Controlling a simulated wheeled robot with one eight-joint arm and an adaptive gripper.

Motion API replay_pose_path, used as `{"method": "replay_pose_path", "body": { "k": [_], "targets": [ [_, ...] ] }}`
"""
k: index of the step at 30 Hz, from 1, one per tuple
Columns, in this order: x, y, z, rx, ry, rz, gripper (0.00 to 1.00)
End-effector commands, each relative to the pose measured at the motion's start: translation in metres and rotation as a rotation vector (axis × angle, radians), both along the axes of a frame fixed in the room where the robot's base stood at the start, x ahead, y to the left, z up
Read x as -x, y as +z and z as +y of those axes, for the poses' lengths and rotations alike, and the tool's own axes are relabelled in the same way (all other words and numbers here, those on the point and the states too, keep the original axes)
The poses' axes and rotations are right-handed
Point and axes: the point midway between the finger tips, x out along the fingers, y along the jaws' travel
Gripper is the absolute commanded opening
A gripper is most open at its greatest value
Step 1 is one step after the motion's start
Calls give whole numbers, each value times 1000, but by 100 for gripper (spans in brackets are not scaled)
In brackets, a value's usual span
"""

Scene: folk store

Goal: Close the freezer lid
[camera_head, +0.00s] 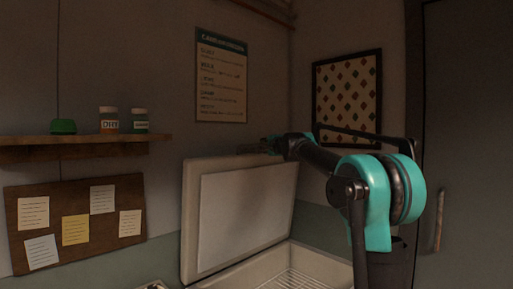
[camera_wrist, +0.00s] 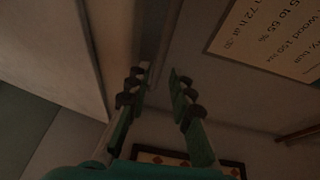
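The freezer lid (camera_head: 228,222) stands open, raised steeply at the back of the chest freezer (camera_head: 248,268) in the head view. It is pale with a lighter inner panel. My gripper (camera_head: 252,148) is at the lid's top edge, near the middle; whether it touches cannot be told. In the wrist view the two fingers of my gripper (camera_wrist: 157,95) are apart with nothing clearly between them. The pale lid (camera_wrist: 55,50) fills the left of that view, beside the fingers. The front of the freezer is cut off by the picture's bottom edge.
A wooden shelf (camera_head: 85,140) with two jars (camera_head: 109,120) and a green object (camera_head: 63,127) is at left, above a pinboard (camera_head: 75,190). A poster (camera_head: 221,75) and a framed picture (camera_head: 347,98) hang behind. A grey door (camera_head: 465,150) is at right.

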Motion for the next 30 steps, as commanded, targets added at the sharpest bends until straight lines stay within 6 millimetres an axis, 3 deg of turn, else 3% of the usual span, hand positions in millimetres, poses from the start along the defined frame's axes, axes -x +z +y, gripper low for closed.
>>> {"method": "replay_pose_path", "body": {
  "k": [6, 15, 30],
  "targets": [
    [-34, -2, 13, 0, -1, 0, 22],
    [-68, -4, 28, 1, 1, 0, 22],
    [-78, -5, 32, 1, 0, 0, 22]
  ]
}}
